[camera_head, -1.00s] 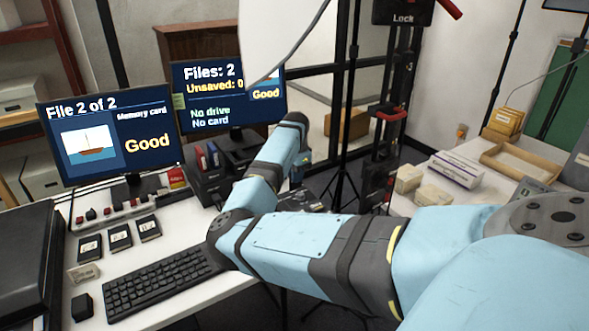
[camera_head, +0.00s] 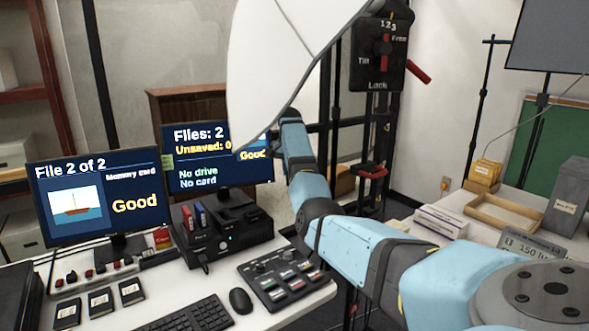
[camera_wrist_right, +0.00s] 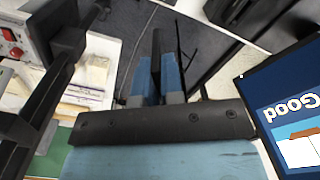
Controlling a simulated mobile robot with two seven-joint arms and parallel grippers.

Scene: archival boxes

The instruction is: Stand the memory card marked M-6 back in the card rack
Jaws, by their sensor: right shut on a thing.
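My right gripper (camera_wrist_right: 158,85) shows in the right wrist view, shut on a thin dark upright piece (camera_wrist_right: 157,58). It looks like a card seen edge-on; no marking can be read, so I cannot tell if it is M-6. In the head view my right arm reaches up past the desk, and its gripper is hidden. A black unit (camera_head: 222,232) holds upright red and blue pieces (camera_head: 193,216); I cannot tell if it is the card rack. Three dark cards with pale labels (camera_head: 101,301) lie on the desk. My left gripper is not in view.
A screen (camera_head: 98,200) reads Good; a second (camera_head: 217,158) reads No drive, No card. A keyboard (camera_head: 185,318), mouse (camera_head: 241,301) and button panel (camera_head: 285,280) occupy the desk front. A white shade (camera_head: 275,70) hangs in front of the post with the Lock panel (camera_head: 382,55).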

